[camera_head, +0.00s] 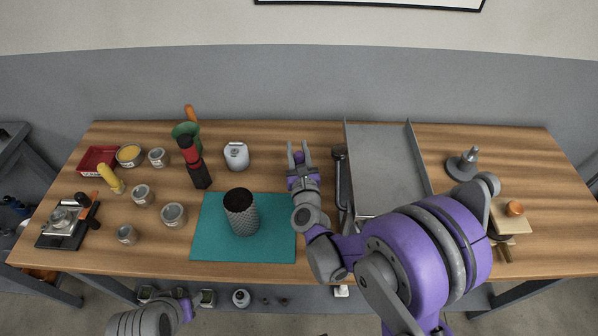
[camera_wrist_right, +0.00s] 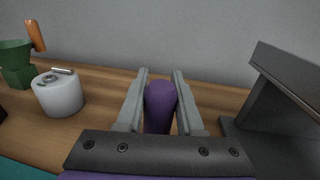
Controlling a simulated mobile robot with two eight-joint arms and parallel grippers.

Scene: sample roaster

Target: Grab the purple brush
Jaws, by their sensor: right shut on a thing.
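The purple brush (camera_head: 299,158) stands out between the fingers of my right gripper (camera_head: 299,152), towards the back of the wooden table, just right of the middle. In the right wrist view, its rounded purple end (camera_wrist_right: 160,98) sits between the two grey fingers (camera_wrist_right: 161,85), which are shut on it. The lower part of the brush is hidden by the gripper. I cannot tell whether the brush touches the table.
A grey metal tray (camera_head: 382,128) lies close to the right of the gripper. A white canister (camera_head: 236,156) stands to the left. A dark textured cylinder (camera_head: 241,212) stands on the teal mat (camera_head: 278,247). Several small tins and tools crowd the left side.

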